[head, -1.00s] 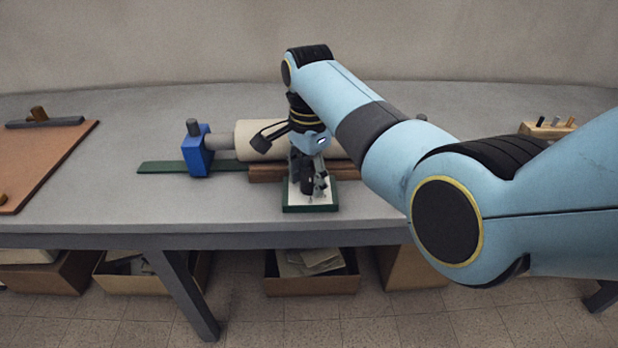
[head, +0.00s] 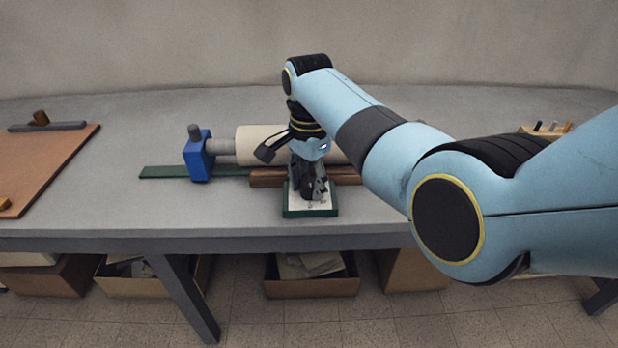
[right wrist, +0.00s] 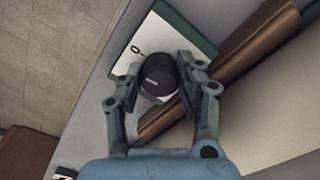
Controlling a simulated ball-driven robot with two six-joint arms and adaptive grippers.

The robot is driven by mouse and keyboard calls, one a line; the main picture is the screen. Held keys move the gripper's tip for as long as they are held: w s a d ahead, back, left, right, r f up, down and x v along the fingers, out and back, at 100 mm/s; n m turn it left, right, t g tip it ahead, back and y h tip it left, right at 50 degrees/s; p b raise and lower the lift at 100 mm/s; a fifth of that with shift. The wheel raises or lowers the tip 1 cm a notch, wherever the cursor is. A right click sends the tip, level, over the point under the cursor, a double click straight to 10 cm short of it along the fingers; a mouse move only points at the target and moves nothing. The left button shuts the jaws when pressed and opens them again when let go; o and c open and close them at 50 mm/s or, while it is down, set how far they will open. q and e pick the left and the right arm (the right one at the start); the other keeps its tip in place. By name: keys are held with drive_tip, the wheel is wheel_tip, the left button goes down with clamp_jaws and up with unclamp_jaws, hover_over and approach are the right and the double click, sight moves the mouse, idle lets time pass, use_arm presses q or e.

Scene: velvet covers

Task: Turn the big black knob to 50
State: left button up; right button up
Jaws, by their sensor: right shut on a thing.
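The big black knob (right wrist: 158,76) sits on a white dial plate with a green base (right wrist: 190,28). My right gripper (right wrist: 157,80) is shut on the knob, one finger on each side. In the head view the green-edged plate (head: 309,211) stands near the table's front edge, with my right gripper (head: 311,190) pointing down over it and hiding most of the knob. The other scale marks are too small or hidden to read. My left gripper is not in view.
Behind the plate lies a cream roller (head: 262,143) with a blue end block (head: 197,157) on a green strip (head: 163,172). A brown bar (head: 268,178) runs close behind the plate. A brown board (head: 50,165) lies at the left. The table between is clear.

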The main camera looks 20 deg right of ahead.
drive_tip(key=n+p, duration=0.2)
drive_tip(key=n, duration=0.1)
drive_tip(key=shift+r+p, duration=0.25)
drive_tip(key=shift+p, duration=0.15)
drive_tip(key=n+p, duration=0.1)
drive_tip(key=n, duration=0.2)
drive_tip(key=shift+f, duration=0.1)
drive_tip(key=n+p, duration=0.1)
drive_tip(key=n, duration=0.1)
drive_tip(key=shift+n, duration=0.4)
drive_tip(key=n+p, duration=0.1)
drive_tip(key=n, duration=0.4)
drive_tip(key=shift+d+p, duration=0.1)
drive_tip(key=shift+p, duration=0.3)
drive_tip(key=n, duration=0.5)
drive_tip(key=shift+f+p, duration=0.1)
drive_tip(key=shift+p, duration=0.25)
drive_tip(key=shift+n, duration=0.5)
drive_tip(key=o, duration=0.9)
drive_tip(key=shift+c, duration=0.2)
